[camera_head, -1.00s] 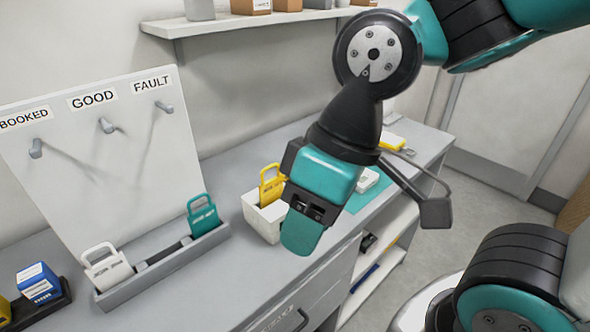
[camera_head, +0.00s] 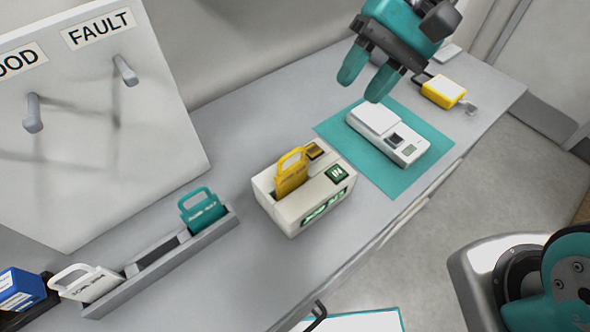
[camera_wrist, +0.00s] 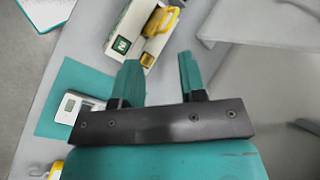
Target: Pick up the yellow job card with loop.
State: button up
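The yellow job card with loop (camera_head: 291,176) stands upright in a slot of a white box (camera_head: 304,216), its loop on top. In the wrist view the card (camera_wrist: 160,21) shows in the white box (camera_wrist: 128,32) beyond my fingertips. My gripper (camera_head: 367,84) is open and empty, above the back of the table near the scale, to the right of and apart from the card. In the wrist view its two teal fingers (camera_wrist: 158,75) are spread with nothing between them.
A white scale (camera_head: 388,134) sits on a teal mat (camera_head: 433,142). A yellow object (camera_head: 443,91) lies behind it. A grey rack (camera_head: 160,262) holds a teal card (camera_head: 202,210) and a white card (camera_head: 87,283). A pegboard (camera_head: 95,150) stands at the left.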

jog(key=w+d+f+m+g+y, duration=0.2)
jog(key=w+f+m, duration=0.2)
jog(key=w+m, duration=0.15)
jog(key=m+g+y+p, duration=0.1)
jog(key=m+g+y, duration=0.15)
jog(key=m, duration=0.25)
send_near(308, 160)
jog(key=shift+t, duration=0.35)
jog(key=p+x, duration=0.1)
jog(key=x, duration=0.2)
jog(key=p+x, duration=0.2)
jog(key=shift+a+f, duration=0.3)
jog(key=shift+a, duration=0.05)
jog(key=p+x, duration=0.3)
jog(key=x, duration=0.1)
jog(key=shift+s+a+f+p, duration=0.15)
jog(key=shift+s+p, duration=0.2)
jog(key=shift+s, duration=0.05)
jog(key=shift+s+a+f, duration=0.1)
jog(key=shift+a+f, duration=0.1)
jog(key=shift+f, duration=0.05)
grip_shut()
